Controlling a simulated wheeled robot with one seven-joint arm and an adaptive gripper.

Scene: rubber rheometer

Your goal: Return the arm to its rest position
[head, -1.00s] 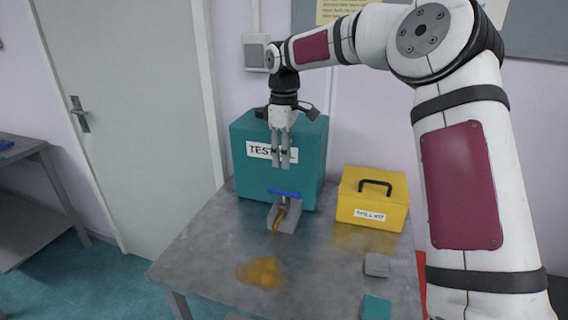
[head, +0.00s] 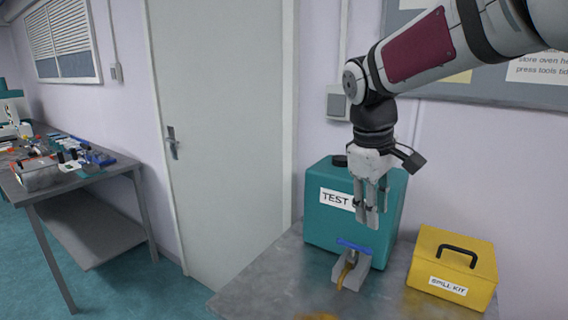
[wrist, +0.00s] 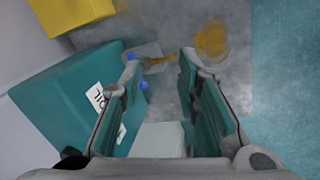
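My gripper (head: 371,222) hangs fingers down in front of the teal test oil box (head: 322,225), above the table. Its two fingers are apart with nothing held between them, and the gap also shows in the wrist view (wrist: 162,75). The arm reaches in from the upper right, its forearm raised. The blue tap handle (head: 353,245) on a grey block sits just below the fingertips, apart from them. In the wrist view the blue handle (wrist: 143,86) is partly hidden by the left finger.
A yellow spill kit box (head: 425,268) stands right of the teal box on the grey table (head: 262,282). A brown stain (wrist: 211,40) lies on the table. A bench (head: 15,185) with tools is at the left. A door (head: 222,120) and wall are behind.

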